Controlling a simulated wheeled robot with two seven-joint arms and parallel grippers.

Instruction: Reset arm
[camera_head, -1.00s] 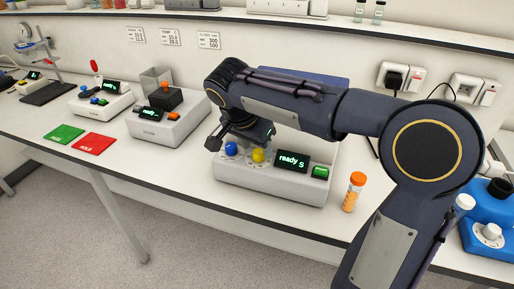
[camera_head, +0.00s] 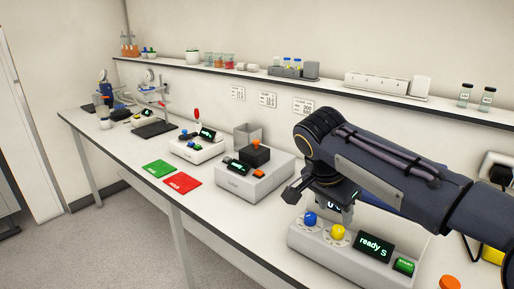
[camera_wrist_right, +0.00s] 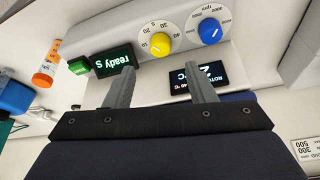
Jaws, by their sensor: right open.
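My right gripper (camera_head: 322,196) hangs over the back of a white device (camera_head: 325,255) with a blue knob (camera_head: 309,219), a yellow knob (camera_head: 338,232), a "ready S" display (camera_head: 374,248) and a green start button (camera_head: 403,265). In the right wrist view its two fingers (camera_wrist_right: 158,72) are spread apart with nothing between them. The yellow knob (camera_wrist_right: 161,43) and blue knob (camera_wrist_right: 210,31) show beyond the fingertips there. A second dark display (camera_wrist_right: 207,75) is partly covered by one finger. My left gripper is in neither view.
An orange-capped tube (camera_wrist_right: 46,65) stands beside the device, and only its cap (camera_head: 450,282) shows in the head view. Left of the device are a grey-white instrument (camera_head: 255,182), a red card (camera_head: 181,183) and a green card (camera_head: 159,168). A wall shelf (camera_head: 215,66) holds small vessels.

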